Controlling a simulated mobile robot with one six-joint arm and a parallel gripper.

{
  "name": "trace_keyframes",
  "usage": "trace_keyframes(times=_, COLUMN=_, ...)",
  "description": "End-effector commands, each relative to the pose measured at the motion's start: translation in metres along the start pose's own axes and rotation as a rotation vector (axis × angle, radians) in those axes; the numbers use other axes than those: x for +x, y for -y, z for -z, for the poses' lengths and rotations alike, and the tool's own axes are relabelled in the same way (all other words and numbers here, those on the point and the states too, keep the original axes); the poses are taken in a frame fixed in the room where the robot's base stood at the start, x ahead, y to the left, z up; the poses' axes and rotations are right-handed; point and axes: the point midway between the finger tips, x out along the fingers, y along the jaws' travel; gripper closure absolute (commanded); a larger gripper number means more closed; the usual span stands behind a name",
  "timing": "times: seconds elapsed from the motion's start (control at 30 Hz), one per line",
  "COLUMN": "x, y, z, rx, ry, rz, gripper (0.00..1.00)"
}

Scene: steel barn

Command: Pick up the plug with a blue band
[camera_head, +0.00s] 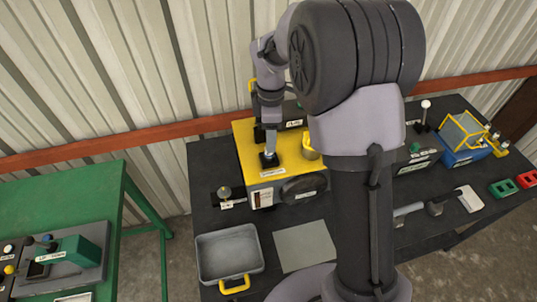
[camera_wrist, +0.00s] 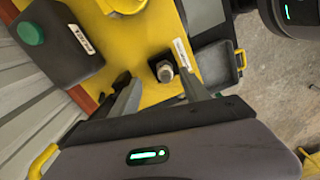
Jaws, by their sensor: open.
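My gripper (camera_head: 270,143) is over the yellow-topped box (camera_head: 245,140) on the dark table. In the wrist view its two fingers (camera_wrist: 159,88) are apart, with nothing clasped between them. A short metal piece (camera_wrist: 165,73) on a black square base stands on the yellow top, just past and between the fingertips. It may be the plug, but I see no blue band on it. The base (camera_head: 268,160) shows in the head view below the gripper, where the fingers hide most of the metal piece.
A grey tray (camera_head: 205,266) with a yellow handle and a grey plate (camera_head: 304,247) are at the table's front. A green table (camera_head: 60,192) is at the left; the ribbed wall is behind.

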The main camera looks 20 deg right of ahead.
Motion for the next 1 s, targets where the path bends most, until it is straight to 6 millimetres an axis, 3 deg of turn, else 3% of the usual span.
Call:
trace_keyframes(times=0.3, x=0.051, y=0.008, z=0.005, rx=0.0, ry=0.0, rz=0.0, gripper=0.46)
trace_keyframes(times=0.53, x=0.055, y=0.007, z=0.006, rx=0.0, ry=0.0, rz=-0.003, gripper=0.46)
trace_keyframes(times=0.57, x=0.055, y=0.007, z=0.006, rx=0.0, ry=0.0, rz=-0.003, gripper=0.48)
trace_keyframes(times=0.83, x=0.055, y=0.007, z=0.006, rx=0.0, ry=0.0, rz=-0.002, gripper=1.0)
trace_keyframes(times=1.0, x=0.055, y=0.007, z=0.006, rx=0.0, ry=0.0, rz=-0.002, gripper=1.0)
